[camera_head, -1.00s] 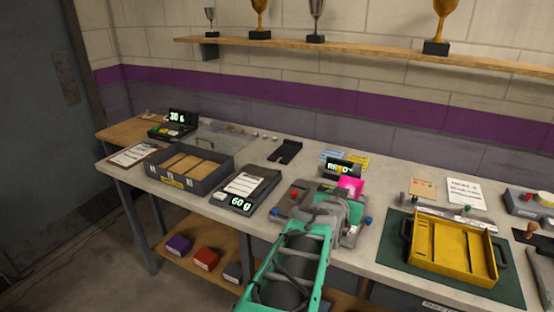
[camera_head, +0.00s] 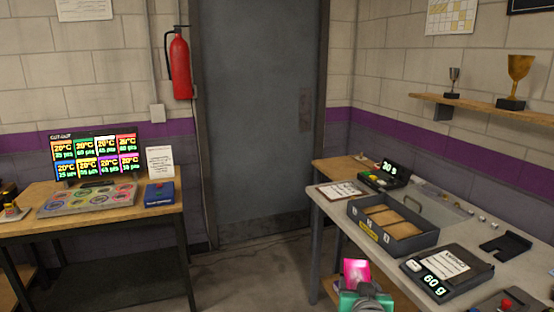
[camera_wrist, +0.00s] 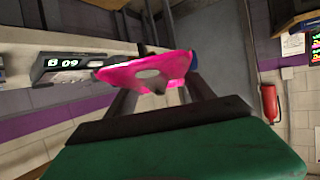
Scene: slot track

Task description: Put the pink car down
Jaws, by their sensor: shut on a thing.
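The pink car (camera_head: 357,272) is held up in front of my body, at the bottom of the head view, left of the long workbench. In the wrist view the pink car (camera_wrist: 150,72) fills the space between the fingers. It shows a pale oval patch on its pink shell. My gripper (camera_wrist: 158,85) is shut on it. In the head view my gripper (camera_head: 362,290) is at the lower edge, with its green wrist below the car. The finger contact is partly hidden by the shell.
The workbench (camera_head: 455,215) at right holds a three-slot tray (camera_head: 368,238) and a 60 g scale (camera_head: 447,270). Open floor lies between.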

